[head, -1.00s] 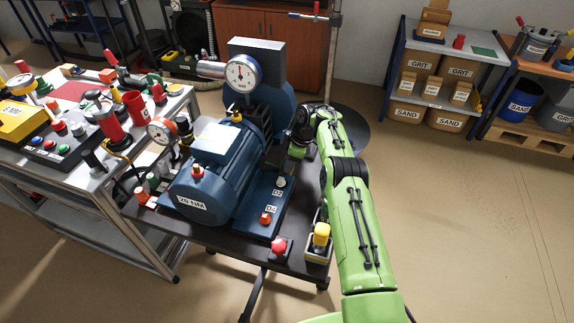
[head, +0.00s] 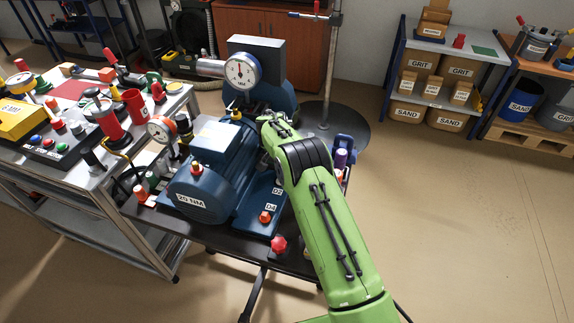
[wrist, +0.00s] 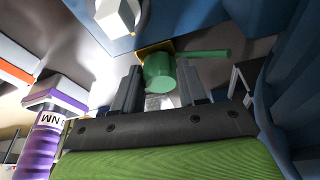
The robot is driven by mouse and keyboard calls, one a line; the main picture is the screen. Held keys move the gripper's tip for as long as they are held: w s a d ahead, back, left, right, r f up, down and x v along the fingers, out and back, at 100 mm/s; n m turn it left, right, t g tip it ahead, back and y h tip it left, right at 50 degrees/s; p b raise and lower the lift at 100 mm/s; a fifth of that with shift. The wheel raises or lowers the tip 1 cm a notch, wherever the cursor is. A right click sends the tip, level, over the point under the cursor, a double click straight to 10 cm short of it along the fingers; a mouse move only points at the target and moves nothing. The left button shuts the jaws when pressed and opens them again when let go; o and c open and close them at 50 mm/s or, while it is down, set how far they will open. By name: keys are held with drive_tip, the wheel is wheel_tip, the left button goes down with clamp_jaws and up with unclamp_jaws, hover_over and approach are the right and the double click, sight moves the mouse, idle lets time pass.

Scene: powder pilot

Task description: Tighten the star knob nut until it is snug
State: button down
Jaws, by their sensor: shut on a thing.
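An orange knob (head: 265,217) stands by the D4 label. A white faceted piece (wrist: 118,14) shows above the green piece in the wrist view.
A round dial gauge (head: 241,70) stands behind the motor. A purple tool (wrist: 38,140) stands close to the left of my gripper in the wrist view. A crowded bench (head: 60,185) is at left; the floor at right is clear.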

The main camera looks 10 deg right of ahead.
drive_tip(key=c, duration=0.5)
unclamp_jaws()
drive_tip(key=shift+f, duration=0.1)
drive_tip(key=shift+c, duration=0.2)
drive_tip(key=s+r+n+p, duration=0.1)
drive_tip(key=s+r, duration=0.4)
drive_tip(key=r, duration=0.8)
drive_tip(key=s+r+n+p, duration=0.1)
drive_tip(key=s+r, duration=0.5)
drive_tip(key=r, duration=0.6)
drive_tip(key=s+d+r+n+t+y, duration=0.15)
drive_tip(key=s+r, duration=0.25)
drive_tip(key=s, duration=0.5)
drive_tip(key=s+r+n+t, duration=0.15)
drive_tip(key=s+r, duration=0.25)
drive_tip(key=s, duration=0.6)
drive_tip(key=s+f+n, duration=0.2)
drive_tip(key=s+f, duration=0.2)
drive_tip(key=s, duration=0.8)
drive_tip(key=shift+s+a+f+n+y, duration=0.3)
drive_tip(key=shift+s+f+n+y, duration=0.05)
drive_tip(key=shift+s+n, duration=0.05)
